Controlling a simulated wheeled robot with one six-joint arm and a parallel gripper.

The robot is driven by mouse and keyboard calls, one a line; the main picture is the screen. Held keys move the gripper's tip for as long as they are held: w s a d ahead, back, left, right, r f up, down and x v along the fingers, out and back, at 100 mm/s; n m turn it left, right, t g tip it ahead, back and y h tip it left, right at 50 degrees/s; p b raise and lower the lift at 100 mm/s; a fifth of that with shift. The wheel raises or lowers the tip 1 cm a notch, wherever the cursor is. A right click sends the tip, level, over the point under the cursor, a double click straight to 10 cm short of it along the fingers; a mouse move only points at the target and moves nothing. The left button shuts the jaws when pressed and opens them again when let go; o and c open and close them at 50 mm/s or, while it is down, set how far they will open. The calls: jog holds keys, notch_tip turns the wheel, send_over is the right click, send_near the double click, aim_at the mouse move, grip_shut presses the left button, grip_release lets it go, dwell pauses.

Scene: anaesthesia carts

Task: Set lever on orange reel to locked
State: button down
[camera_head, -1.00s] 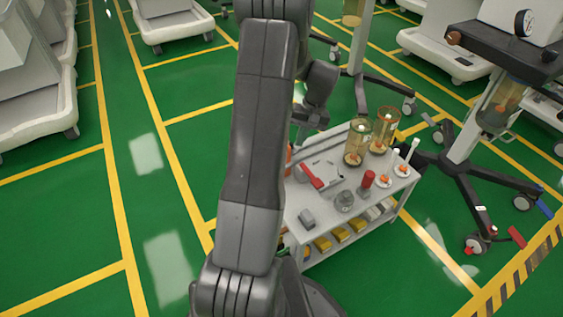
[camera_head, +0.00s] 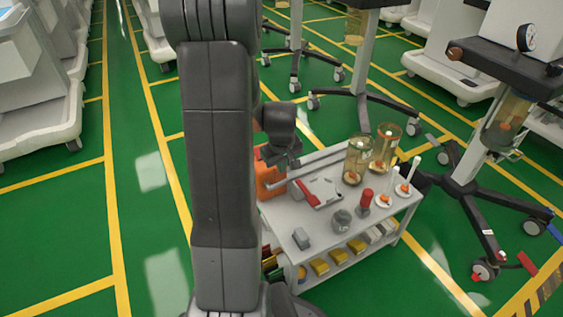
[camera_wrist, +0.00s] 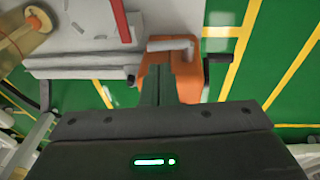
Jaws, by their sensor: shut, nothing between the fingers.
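The orange reel (camera_head: 268,178) stands at the left end of the cart, partly hidden behind my arm in the head view. In the wrist view the orange reel (camera_wrist: 189,80) lies just beyond my fingers. A pale grey bar (camera_wrist: 170,44), perhaps the lever, crosses its far part, and a dark handle (camera_wrist: 218,59) sticks out to the right. I cannot tell the lever's setting. My gripper (camera_wrist: 160,72) is shut and empty, its fingertips over the reel; contact cannot be judged. In the head view my gripper (camera_head: 287,160) is beside the reel, its fingertips unclear.
The cart top (camera_head: 283,222) holds a red-handled item (camera_head: 307,193), two amber glass jars (camera_head: 357,160), a red-topped part (camera_head: 366,198) and white posts. A wheeled stand (camera_head: 466,165) is at right.

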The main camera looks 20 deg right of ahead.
aim_at(283, 181)
jog(key=b+x, duration=0.2)
jog(key=x, duration=0.4)
jog(key=shift+w+d+f, duration=0.1)
jog(key=shift+w+f, duration=0.05)
jog(key=shift+f, duration=0.25)
jog(key=shift+d+f, duration=0.15)
jog(key=shift+f, duration=0.6)
jog(key=shift+r+p, duration=0.35)
jog(key=shift+r, duration=0.35)
jog(key=d+p+v, duration=0.1)
jog(key=p+v, duration=0.4)
jog(key=v, duration=0.8)
jog(key=shift+d+r+p, duration=0.3)
jog(key=shift+d+p, duration=0.05)
jog(key=shift+d, duration=0.15)
